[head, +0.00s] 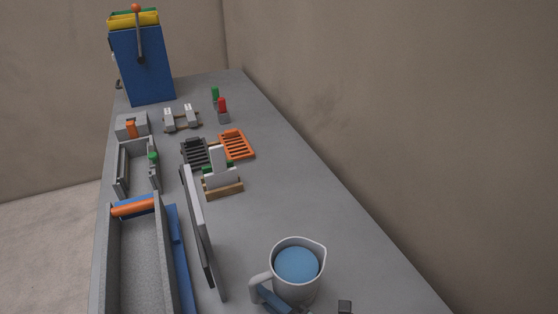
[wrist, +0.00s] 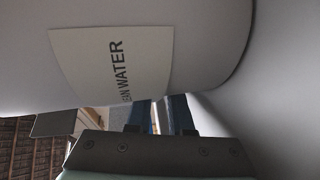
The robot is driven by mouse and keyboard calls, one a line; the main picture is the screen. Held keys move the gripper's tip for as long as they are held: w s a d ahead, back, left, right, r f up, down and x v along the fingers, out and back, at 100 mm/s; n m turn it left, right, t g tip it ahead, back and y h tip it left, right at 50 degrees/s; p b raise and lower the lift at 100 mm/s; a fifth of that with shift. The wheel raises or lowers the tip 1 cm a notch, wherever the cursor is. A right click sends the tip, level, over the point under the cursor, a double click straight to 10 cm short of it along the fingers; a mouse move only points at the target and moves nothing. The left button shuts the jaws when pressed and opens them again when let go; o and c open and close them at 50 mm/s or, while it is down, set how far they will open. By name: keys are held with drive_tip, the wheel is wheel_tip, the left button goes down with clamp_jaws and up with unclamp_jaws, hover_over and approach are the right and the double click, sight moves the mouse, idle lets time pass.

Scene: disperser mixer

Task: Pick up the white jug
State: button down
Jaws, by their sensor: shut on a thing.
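The white jug (head: 298,288) is at the front of the bench in the head view, upright and filled with blue liquid. Its spout points to the upper right and its handle is on the left. In the wrist view the white jug (wrist: 200,45) fills most of the picture, with a label reading "EAN WATER", partly cut off. My gripper (head: 273,299) is at the jug's handle, with a blue finger showing beside it. My gripper's blue fingers (wrist: 168,112) also show in the wrist view, close under the jug. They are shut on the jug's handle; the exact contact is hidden. I cannot tell whether the jug's base touches the bench.
A grey trough (head: 138,262) with an orange bar and a tall grey panel (head: 203,235) stand left of the jug. An orange grate (head: 237,145), red button (head: 222,106) and blue box (head: 143,65) are farther back.

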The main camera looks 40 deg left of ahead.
sight(264, 274)
wheel_tip(264, 274, up, 10)
drive_tip(key=shift+r+p, duration=0.1)
drive_tip(key=shift+p, duration=0.6)
drive_tip(key=c, duration=1.3)
unclamp_jaws()
drive_tip(key=shift+c, duration=0.2)
clamp_jaws()
